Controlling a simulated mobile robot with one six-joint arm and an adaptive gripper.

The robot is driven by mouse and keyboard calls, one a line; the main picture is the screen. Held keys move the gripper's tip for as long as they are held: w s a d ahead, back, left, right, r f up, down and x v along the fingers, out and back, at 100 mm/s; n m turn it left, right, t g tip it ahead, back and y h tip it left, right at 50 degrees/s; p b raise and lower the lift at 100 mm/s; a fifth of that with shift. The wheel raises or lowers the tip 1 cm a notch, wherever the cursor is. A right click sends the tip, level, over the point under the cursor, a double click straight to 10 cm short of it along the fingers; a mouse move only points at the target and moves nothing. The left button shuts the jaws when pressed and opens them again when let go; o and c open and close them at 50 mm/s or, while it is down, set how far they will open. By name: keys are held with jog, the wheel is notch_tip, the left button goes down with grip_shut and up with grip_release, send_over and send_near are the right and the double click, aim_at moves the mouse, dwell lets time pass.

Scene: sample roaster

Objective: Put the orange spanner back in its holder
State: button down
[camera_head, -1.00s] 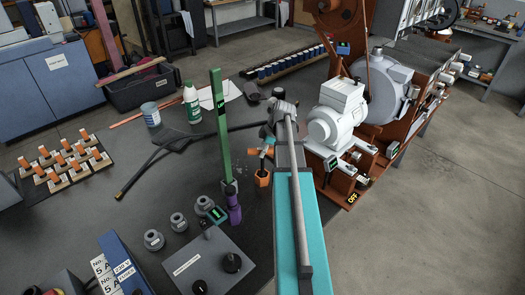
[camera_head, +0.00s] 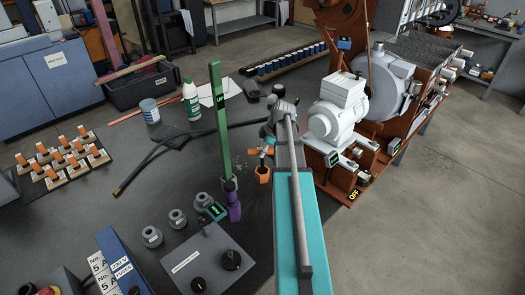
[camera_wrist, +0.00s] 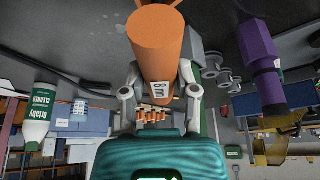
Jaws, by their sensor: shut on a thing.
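The orange spanner (camera_wrist: 160,45) stands large between the two grey fingers of my gripper (camera_wrist: 158,90) in the wrist view, with a white number label on its near end. My gripper is shut on it. In the head view my gripper (camera_head: 262,151) is small and partly behind my own arm, with orange between its fingers. An orange hexagonal piece (camera_head: 262,175) shows just below, close to the dark bench. I cannot tell whether it is the spanner's lower end or its holder, nor whether the two touch. No separate holder for the orange spanner is clear.
A tall green bar (camera_head: 220,125) stands just left of my gripper, with a purple piece (camera_head: 234,207) near its foot; both are close obstacles. A grey control box (camera_head: 208,262) is in front. The white motor (camera_head: 338,107) is right. A bottle (camera_head: 190,100) stands behind left.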

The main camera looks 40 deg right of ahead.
jog(key=shift+f, duration=0.15)
jog(key=shift+c, duration=1.4)
grip_release()
notch_tip(320, 180, up, 16)
jog(key=p, duration=1.6)
